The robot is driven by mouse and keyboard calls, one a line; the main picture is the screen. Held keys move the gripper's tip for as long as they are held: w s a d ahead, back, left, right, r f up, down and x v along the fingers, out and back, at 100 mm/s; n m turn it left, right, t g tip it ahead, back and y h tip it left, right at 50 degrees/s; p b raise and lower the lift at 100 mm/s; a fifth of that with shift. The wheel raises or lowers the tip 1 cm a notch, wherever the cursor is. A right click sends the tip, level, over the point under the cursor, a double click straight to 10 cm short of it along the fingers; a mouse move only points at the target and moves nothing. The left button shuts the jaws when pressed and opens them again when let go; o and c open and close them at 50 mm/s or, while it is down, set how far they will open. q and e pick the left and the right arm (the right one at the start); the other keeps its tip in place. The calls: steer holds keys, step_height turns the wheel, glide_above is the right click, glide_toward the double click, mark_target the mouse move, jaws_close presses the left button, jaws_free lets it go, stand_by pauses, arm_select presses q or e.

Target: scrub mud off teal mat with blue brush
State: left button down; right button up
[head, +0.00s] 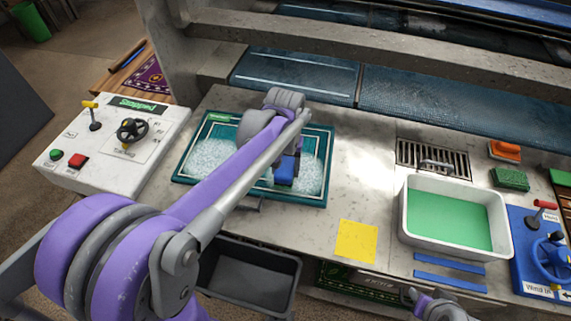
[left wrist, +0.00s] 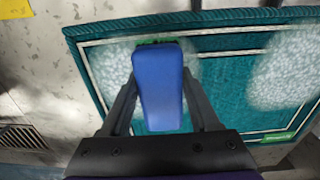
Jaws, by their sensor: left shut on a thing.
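The teal mat (head: 318,145) lies on the grey counter, with a thin white border line and patches of white foam on its left and right sides. It also shows in the left wrist view (left wrist: 225,85). My left gripper (head: 288,158) is over the right part of the mat, shut on the blue brush (head: 285,173). In the left wrist view the brush (left wrist: 160,88) sits between the fingers, with a green edge at its far end. My arm hides the mat's middle. My right gripper (head: 420,298) is at the bottom edge, its jaws unclear.
A white tub of green liquid (head: 448,219), a yellow note (head: 356,241) and a drain grate (head: 433,157) are to the right. An orange-handled brush (head: 505,150) and green sponge (head: 511,179) lie farther right. A control box (head: 113,140) stands left.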

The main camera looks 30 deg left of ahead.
arm_select(q)
steer(key=shift+w+f, duration=0.1)
steer(key=shift+f, duration=0.15)
steer(key=shift+f, duration=0.2)
steer(key=shift+f+b, duration=0.4)
steer(key=shift+f, duration=0.05)
steer(key=shift+d, duration=0.1)
